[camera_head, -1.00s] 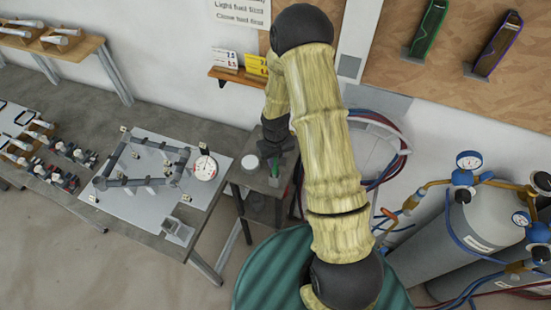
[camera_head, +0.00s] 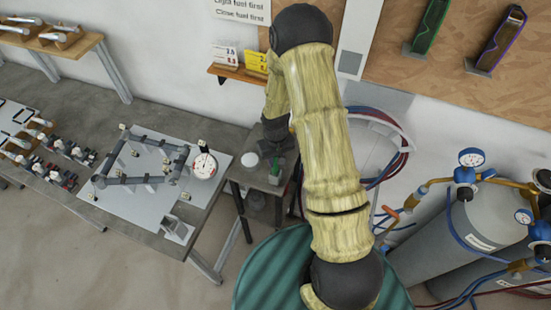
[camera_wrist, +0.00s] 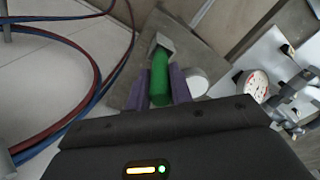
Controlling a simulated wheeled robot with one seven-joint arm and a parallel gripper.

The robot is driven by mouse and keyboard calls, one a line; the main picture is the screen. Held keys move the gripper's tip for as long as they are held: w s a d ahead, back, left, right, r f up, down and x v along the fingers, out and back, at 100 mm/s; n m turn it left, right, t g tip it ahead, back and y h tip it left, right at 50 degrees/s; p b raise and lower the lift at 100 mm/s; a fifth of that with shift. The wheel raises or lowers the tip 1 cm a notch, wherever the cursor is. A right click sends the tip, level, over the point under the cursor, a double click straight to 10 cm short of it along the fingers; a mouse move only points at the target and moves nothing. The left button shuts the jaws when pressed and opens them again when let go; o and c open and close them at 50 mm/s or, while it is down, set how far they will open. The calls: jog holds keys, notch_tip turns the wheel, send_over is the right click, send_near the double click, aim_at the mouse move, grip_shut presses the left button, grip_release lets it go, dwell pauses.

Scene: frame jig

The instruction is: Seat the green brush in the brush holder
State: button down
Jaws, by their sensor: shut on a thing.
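The green brush (camera_wrist: 160,80) is between the two purple fingers of my gripper (camera_wrist: 161,92) in the wrist view, and the jaws are shut on it. Its far end meets a small grey box-like holder (camera_wrist: 158,42), which looks like the brush holder. I cannot tell how deep the brush sits in it. In the head view a bit of the green brush (camera_head: 281,162) shows below my dark gripper (camera_head: 278,150), above the small side table. My arm hides part of this spot.
A white round lid or cup (camera_head: 250,161) stands on the small dark side table (camera_head: 262,178), close beside the brush. A workbench with a frame jig (camera_head: 140,165) and dial gauge (camera_head: 204,166) is to the left. Hoses (camera_head: 398,150) and gas cylinders (camera_head: 470,225) are to the right.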

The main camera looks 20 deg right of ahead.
jog(key=shift+f+b, duration=0.4)
jog(key=shift+f, duration=0.1)
dwell(0.5)
jog(key=c, duration=1.2)
grip_release()
jog(key=shift+o, duration=0.2)
jog(key=shift+r, duration=0.1)
jog(key=shift+w+r, duration=0.15)
jog(key=shift+r, duration=0.4)
notch_tip(320, 180, up, 16)
jog(key=b, duration=0.4)
jog(key=shift+s, duration=0.2)
jog(key=s+m+t+b, duration=0.1)
jog(key=s+t, duration=0.1)
jog(key=s, duration=1.2)
jog(key=shift+r+m+t, duration=0.3)
jog(key=shift+r+m, duration=0.1)
jog(key=shift+r, duration=0.05)
